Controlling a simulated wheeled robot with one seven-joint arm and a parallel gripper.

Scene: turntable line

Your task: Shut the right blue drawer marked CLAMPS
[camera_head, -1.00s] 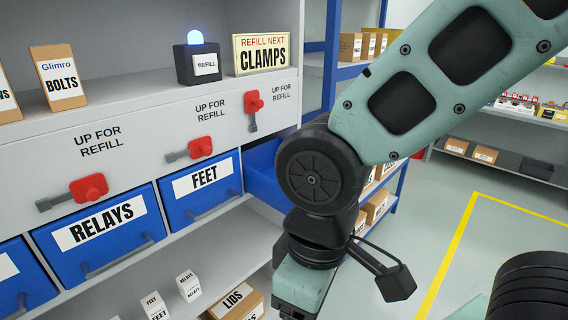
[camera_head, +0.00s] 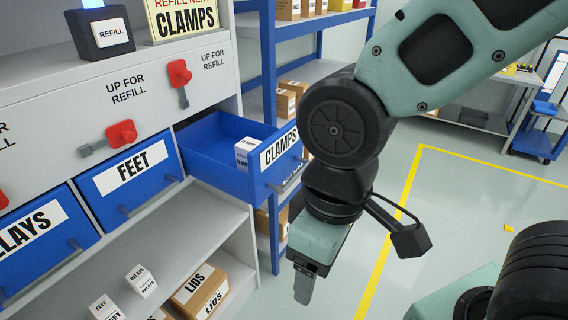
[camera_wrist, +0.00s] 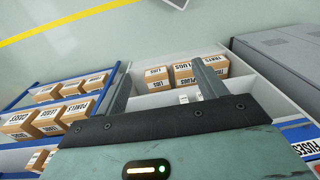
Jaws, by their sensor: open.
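The blue CLAMPS drawer (camera_head: 222,142) is pulled out from the right end of the grey cabinet. Its front carries a white CLAMPS label and a bar handle, and a small white box (camera_head: 246,152) marked CLAMPS stands inside. The red lever (camera_head: 179,74) above it points upward, its grey end hanging down. My gripper (camera_head: 303,285) points down in front of and below the drawer front, to its right, apart from it. In the wrist view its two fingers (camera_wrist: 162,92) are spread with nothing between them. The drawer does not clearly show in the wrist view.
The FEET drawer (camera_head: 130,175) and RELAYS drawer (camera_head: 40,240) are shut. A REFILL lamp box (camera_head: 100,33) and a CLAMPS sign (camera_head: 182,18) stand on the cabinet. A blue-framed rack (camera_head: 268,70) stands behind the drawer. Floor to the right is open.

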